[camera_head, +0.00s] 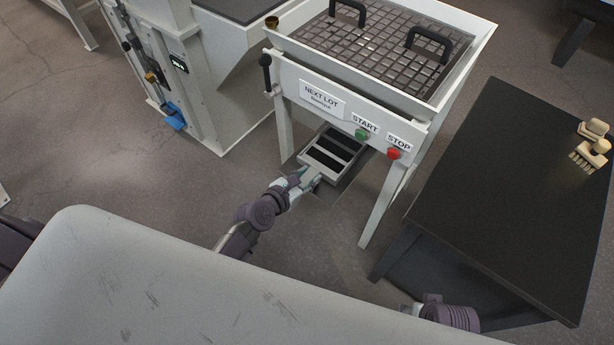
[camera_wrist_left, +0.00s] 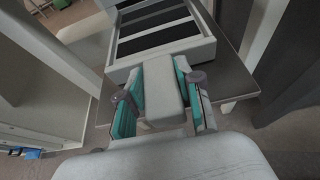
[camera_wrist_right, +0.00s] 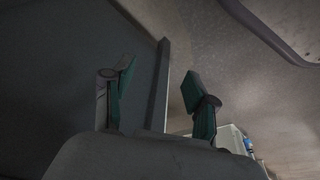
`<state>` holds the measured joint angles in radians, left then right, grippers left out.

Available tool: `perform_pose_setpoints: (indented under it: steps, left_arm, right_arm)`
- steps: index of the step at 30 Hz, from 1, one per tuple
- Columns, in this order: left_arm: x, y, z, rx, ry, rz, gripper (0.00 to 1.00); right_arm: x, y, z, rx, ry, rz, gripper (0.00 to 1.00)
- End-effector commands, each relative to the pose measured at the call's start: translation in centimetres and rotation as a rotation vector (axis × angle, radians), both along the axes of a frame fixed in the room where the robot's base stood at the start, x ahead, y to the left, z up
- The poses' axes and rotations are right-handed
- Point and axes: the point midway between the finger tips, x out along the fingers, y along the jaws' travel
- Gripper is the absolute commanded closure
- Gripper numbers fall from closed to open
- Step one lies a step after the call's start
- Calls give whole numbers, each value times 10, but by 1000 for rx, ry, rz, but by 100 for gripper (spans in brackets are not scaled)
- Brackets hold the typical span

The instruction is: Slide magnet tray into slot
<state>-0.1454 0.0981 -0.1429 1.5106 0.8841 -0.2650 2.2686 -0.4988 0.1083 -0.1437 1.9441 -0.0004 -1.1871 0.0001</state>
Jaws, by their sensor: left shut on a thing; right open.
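The magnet tray (camera_head: 333,153) is a light grey frame with dark bars across it, under the white machine. My left gripper (camera_head: 304,181) is shut on the tray's handle. In the left wrist view the handle (camera_wrist_left: 161,88) sits between the teal finger pads of my left gripper (camera_wrist_left: 163,100), and the tray (camera_wrist_left: 165,45) extends away from it over a grey shelf (camera_wrist_left: 240,84). How far the tray is in the slot cannot be told. My right gripper (camera_wrist_right: 155,95) is open and empty in the right wrist view. In the head view its fingers are hidden.
The white machine (camera_head: 313,99) has a green START button (camera_head: 361,134), a red STOP button (camera_head: 393,153) and legs on both sides of the tray. A dark table (camera_head: 490,200) stands at right with a beige brush-like object (camera_head: 590,146). Another machine (camera_head: 190,80) stands at left.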

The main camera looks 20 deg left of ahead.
Motion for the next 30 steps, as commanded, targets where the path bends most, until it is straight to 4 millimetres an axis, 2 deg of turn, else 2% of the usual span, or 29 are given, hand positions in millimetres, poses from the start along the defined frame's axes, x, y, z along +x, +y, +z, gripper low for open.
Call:
perform_pose_setpoints:
  steps: [10,20,30]
  left_arm:
    - [1,0,2,-1,-3,1,100]
    - [1,0,2,-1,-3,1,100]
    - [1,0,2,-1,-3,1,100]
  right_arm:
    - [1,0,0,2,-4,0,42]
    - [-4,-1,-13,-1,11,0,42]
    - [-3,0,-11,-1,8,1,42]
